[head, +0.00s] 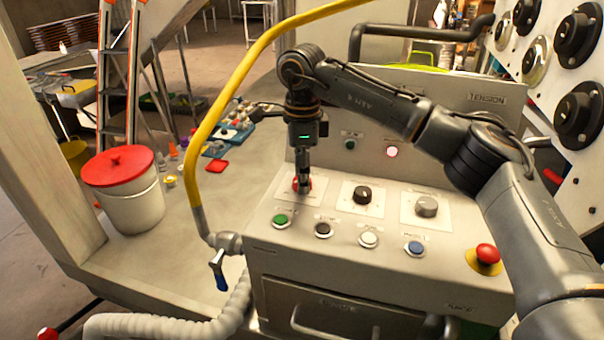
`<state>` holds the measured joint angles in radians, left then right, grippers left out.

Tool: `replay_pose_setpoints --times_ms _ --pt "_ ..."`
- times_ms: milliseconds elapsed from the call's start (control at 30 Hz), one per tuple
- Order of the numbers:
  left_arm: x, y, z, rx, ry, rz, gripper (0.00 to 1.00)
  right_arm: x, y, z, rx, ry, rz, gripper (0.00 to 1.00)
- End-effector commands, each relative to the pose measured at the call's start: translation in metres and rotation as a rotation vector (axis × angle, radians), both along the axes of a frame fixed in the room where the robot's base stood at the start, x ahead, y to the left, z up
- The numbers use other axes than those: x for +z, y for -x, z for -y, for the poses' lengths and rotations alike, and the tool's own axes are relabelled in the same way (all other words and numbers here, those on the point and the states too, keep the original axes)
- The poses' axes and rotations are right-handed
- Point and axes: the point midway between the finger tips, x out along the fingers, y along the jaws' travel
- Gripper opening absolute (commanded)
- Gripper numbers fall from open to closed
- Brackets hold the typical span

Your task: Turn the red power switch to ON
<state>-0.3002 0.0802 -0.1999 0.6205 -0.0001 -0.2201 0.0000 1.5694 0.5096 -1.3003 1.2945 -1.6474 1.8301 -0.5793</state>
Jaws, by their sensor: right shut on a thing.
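The red power switch (296,184) is a red knob on a white plate at the left end of the upper row on the grey control panel (385,264). My right gripper (303,182) points down from above and is shut on this knob. Its fingers cover much of the knob, so I cannot read which way it is turned. The label around the switch is too small to read. My left gripper is out of view.
A black knob (362,195) and a grey knob (426,206) sit right of the switch. Below are green (281,220), black, white and blue (414,247) buttons. A red mushroom button (486,257) is at right. A yellow hose (205,130) rises at left.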

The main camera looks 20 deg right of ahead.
Motion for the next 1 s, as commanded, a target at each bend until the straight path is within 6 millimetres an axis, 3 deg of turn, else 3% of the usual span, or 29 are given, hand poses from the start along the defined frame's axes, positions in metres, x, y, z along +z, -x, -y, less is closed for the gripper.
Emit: replay_pose_setpoints --times_ms 33,133,567,1000 --pt "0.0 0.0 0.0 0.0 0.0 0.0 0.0 0.0 0.0 0.001 -0.003 0.0 0.001 0.4" --pt "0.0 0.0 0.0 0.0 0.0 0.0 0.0 0.0 0.0 0.0 -0.002 0.0 0.001 0.61" --pt "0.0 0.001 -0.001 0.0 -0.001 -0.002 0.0 0.009 -0.001 0.0 -0.001 0.0 0.003 0.61" --pt "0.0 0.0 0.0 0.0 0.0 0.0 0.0 0.095 0.0 0.0 -0.001 -0.002 0.004 0.61"
